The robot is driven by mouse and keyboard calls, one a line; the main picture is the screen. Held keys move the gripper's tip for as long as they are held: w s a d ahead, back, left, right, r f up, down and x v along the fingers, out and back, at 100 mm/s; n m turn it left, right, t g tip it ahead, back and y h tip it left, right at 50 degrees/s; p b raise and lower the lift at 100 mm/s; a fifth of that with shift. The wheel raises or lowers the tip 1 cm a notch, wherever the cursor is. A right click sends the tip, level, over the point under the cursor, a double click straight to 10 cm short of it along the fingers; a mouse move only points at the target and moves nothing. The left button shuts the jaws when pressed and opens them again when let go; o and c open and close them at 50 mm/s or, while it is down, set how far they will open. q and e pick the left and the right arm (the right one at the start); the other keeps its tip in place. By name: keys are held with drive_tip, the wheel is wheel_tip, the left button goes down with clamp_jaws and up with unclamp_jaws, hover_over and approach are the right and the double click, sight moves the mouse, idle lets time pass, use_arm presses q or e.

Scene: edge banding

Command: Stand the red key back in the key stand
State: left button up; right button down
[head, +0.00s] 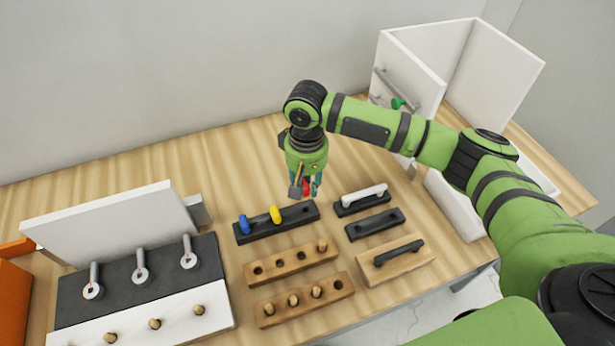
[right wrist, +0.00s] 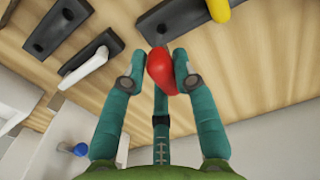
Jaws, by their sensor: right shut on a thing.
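The red key (head: 306,187) is held between the fingers of my right gripper (head: 305,190), above the right end of the black key stand (head: 256,231). In the right wrist view the red key (right wrist: 161,73) sits between the closed fingertips (right wrist: 160,60), and the end of the stand (right wrist: 158,22) shows just beyond it. A blue key (head: 244,225) and a yellow key (head: 276,214) stand in the key stand. I cannot tell whether the red key touches the stand. My left gripper is not in view.
Wooden peg blocks (head: 284,263) lie in front of the stand. Black blocks (head: 375,224), one with a white handle (head: 364,195), and a wooden block with a black handle (head: 398,252) lie to the right. A panel with dials (head: 140,276) is at left; a white cabinet (head: 430,60) stands at back right.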

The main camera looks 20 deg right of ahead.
sight(308, 202)
drive_tip(key=shift+d+f+b, duration=0.1)
drive_tip(key=shift+f+b, duration=0.55)
wheel_tip(308, 202, down, 2)
drive_tip(key=b, duration=0.3)
drive_tip(key=shift+d+f, duration=0.1)
drive_tip(key=shift+f, duration=0.75)
drive_tip(key=shift+f+p, duration=0.25)
drive_tip(key=shift+p, duration=0.9)
drive_tip(key=shift+f, duration=1.05)
idle(1.3)
drive_tip(key=c, duration=0.9)
unclamp_jaws()
